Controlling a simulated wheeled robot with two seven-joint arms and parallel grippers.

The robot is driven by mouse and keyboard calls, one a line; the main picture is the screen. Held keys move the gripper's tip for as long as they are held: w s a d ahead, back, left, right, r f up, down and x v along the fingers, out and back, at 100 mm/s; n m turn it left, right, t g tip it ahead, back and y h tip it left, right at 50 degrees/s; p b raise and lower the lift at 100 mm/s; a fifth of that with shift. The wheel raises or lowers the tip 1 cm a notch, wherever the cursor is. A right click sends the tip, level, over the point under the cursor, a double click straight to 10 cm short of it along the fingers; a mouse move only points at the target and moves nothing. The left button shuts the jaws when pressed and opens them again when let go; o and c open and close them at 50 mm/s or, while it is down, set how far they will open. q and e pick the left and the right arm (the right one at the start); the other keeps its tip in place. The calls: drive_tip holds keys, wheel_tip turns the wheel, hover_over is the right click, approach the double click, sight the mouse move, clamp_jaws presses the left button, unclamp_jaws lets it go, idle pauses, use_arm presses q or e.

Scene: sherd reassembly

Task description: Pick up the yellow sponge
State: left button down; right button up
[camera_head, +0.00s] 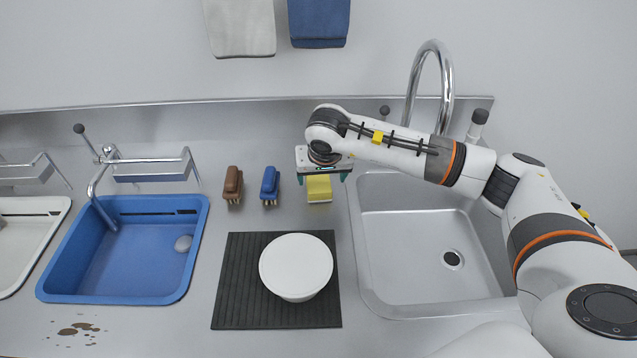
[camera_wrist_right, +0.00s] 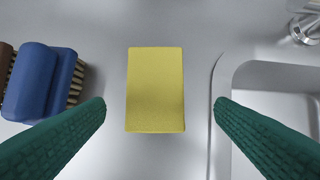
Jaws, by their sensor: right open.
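The yellow sponge (camera_head: 319,190) lies on the steel counter between the blue brush and the right-hand sink. In the right wrist view the sponge (camera_wrist_right: 155,90) is upright in the picture and sits between the two green fingers, with a gap on each side. My right gripper (camera_head: 323,178) is over the sponge, open and empty. Its fingers also show in the right wrist view (camera_wrist_right: 160,112), apart from the sponge. The head view hides part of the sponge's far end behind the gripper. My left gripper is not in view.
A blue brush (camera_head: 269,184) and a brown brush (camera_head: 232,184) stand left of the sponge. A white bowl (camera_head: 296,264) sits on a dark ribbed mat (camera_head: 232,305) in front. A steel sink (camera_head: 412,285) is at the right, a blue basin (camera_head: 130,270) at the left.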

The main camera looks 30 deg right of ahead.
sight(319, 183)
drive_tip(key=x, duration=0.4)
drive_tip(key=shift+w+a+p, duration=0.2)
drive_tip(key=shift+p, duration=0.15)
drive_tip(key=c, duration=1)
drive_tip(key=shift+c, duration=0.3)
wheel_tip(319, 183, up, 10)
drive_tip(key=b, duration=0.1)
drive_tip(key=shift+b, duration=0.3)
drive_tip(key=shift+o, duration=1.3)
drive_tip(key=shift+c, duration=0.9)
